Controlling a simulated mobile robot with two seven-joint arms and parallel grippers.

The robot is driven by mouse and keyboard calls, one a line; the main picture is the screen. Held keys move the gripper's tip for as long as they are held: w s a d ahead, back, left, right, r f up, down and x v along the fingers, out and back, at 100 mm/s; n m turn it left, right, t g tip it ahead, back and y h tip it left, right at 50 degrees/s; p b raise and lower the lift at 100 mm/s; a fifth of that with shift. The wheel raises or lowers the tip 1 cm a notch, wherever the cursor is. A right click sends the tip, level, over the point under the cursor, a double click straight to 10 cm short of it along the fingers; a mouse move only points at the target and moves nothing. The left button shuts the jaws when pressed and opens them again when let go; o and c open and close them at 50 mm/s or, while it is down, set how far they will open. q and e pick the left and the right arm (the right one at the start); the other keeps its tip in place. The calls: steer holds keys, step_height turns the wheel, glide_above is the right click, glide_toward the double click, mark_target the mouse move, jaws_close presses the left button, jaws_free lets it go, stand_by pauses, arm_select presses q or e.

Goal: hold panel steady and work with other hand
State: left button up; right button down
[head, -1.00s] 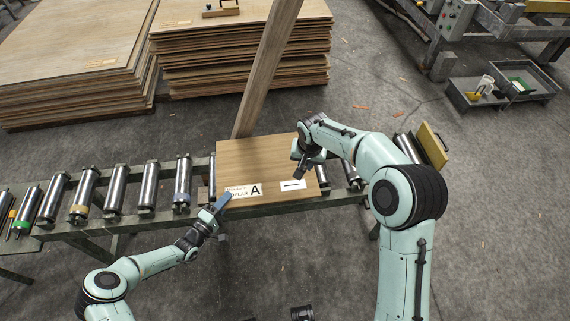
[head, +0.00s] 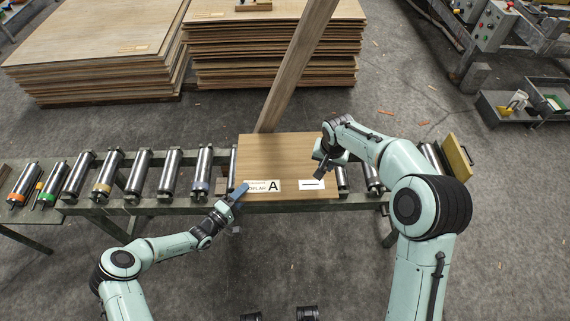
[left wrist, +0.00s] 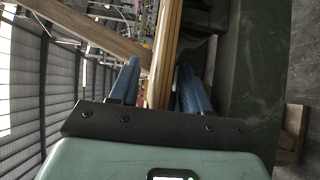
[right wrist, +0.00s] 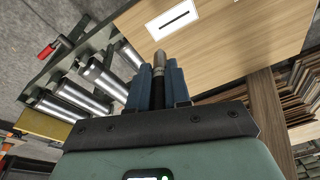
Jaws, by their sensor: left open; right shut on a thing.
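The wooden panel (head: 285,153) is at the roller conveyor and bears a label with a large A (head: 262,186) and a white label (head: 312,184) with a black line. My left gripper (head: 238,193) is at the panel's lower left edge. In the left wrist view its blue fingers (left wrist: 155,82) are open, with the panel's edge (left wrist: 165,50) between them. My right gripper (head: 322,168) is in front of the panel's right side. In the right wrist view its fingers (right wrist: 160,75) are shut on a dark, pen-like tool with a metal tip (right wrist: 160,58), near the white label; contact with the panel is unclear.
Rollers (head: 105,176) run left and right of the panel. A wooden beam (head: 297,68) slants up behind it. Veneer stacks (head: 98,45) stand at the back. A yellow block (head: 458,157) is at the conveyor's right end. Grey trays (head: 505,108) lie on the right floor.

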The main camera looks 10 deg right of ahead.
arm_select(q)
steer(key=v, duration=1.2)
steer(key=shift+d, duration=0.1)
